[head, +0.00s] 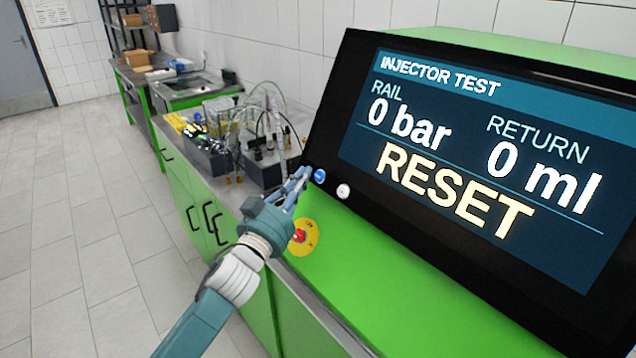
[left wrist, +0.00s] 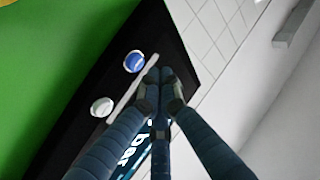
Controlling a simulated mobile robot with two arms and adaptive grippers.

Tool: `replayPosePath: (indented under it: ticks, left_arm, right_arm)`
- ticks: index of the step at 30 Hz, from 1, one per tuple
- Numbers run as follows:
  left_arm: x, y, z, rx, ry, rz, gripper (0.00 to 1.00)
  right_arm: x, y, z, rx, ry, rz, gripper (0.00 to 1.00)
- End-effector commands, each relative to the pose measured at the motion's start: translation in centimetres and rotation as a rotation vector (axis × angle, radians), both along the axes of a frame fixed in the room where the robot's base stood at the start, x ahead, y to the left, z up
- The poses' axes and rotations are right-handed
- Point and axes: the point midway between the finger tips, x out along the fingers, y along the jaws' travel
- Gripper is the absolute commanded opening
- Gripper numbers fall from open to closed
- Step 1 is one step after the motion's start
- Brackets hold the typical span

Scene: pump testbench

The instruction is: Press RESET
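The black test panel has a screen (head: 470,150) reading INJECTOR TEST, RAIL 0 bar, RETURN 0 ml and a large yellow RESET. On its lower left bezel are a blue button (head: 320,175) and a white button (head: 343,191). My left gripper (head: 304,174) has its fingertips just left of the blue button in the head view. In the left wrist view the fingertips of the left gripper (left wrist: 158,82) are together and empty, beside the blue button (left wrist: 134,61) and farther from the white button (left wrist: 102,107). I cannot tell whether they touch the panel. My right gripper is not in view.
A red emergency stop on a yellow plate (head: 303,237) sits on the green console (head: 365,260) below my left gripper. Pump equipment with hoses (head: 262,140) stands on the bench behind it. The tiled floor (head: 85,230) at left is clear.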

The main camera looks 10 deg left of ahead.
Motion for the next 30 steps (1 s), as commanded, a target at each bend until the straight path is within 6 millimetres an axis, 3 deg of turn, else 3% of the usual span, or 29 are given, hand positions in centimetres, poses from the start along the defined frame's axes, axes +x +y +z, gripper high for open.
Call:
replayPosePath:
  ticks: [6,30]
  left_arm:
    - [0.76,-0.67,-0.42,-0.001,-0.001,-0.001,0.0]
    - [0.77,-0.66,-0.41,0.0,0.0,-0.001,0.0]
  right_arm:
    - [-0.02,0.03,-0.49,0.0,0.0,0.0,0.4]
    - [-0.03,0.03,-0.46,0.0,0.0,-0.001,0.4]
